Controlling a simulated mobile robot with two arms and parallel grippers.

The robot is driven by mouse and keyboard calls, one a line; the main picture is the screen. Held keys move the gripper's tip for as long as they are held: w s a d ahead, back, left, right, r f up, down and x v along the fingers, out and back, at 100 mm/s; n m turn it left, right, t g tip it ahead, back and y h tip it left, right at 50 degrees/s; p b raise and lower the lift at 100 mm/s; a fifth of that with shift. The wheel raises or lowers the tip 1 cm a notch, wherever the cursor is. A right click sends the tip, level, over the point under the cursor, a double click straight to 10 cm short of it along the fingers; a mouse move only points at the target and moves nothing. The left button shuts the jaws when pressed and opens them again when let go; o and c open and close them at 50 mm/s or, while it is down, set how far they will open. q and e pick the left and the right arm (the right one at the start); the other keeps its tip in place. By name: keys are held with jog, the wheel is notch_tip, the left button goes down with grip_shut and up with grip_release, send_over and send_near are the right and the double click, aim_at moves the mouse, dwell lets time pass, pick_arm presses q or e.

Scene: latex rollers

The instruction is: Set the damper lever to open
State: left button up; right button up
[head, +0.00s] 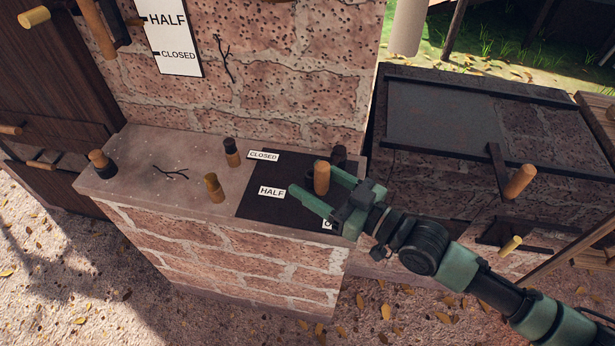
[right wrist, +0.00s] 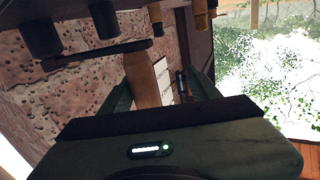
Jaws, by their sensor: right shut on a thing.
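The damper lever has an upright wooden handle (head: 322,176) and stands over a dark plate (head: 262,208) on the brick ledge. A dark part shows just behind the handle. The plate carries a CLOSED label (head: 263,156) at the back, a HALF label (head: 271,192) in the middle and a front label mostly hidden by my gripper. The handle stands roughly level with HALF, to its right. My right gripper (head: 314,181) reaches in from the right and is shut on the handle, which also shows between the fingers in the right wrist view (right wrist: 142,80). My left gripper is out of view.
Several wooden-topped pegs, including one at the ledge's left end (head: 101,162), stand left of the plate. A wall sign (head: 173,35) reads HALF and CLOSED. A brick block with a grey top (head: 440,115) and its own wooden-handled lever (head: 519,181) stands right.

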jog(key=v, duration=0.5)
jog(key=shift+s+d+f, duration=0.2)
jog(key=shift+s, duration=0.1)
jog(key=shift+s+d+r, duration=0.15)
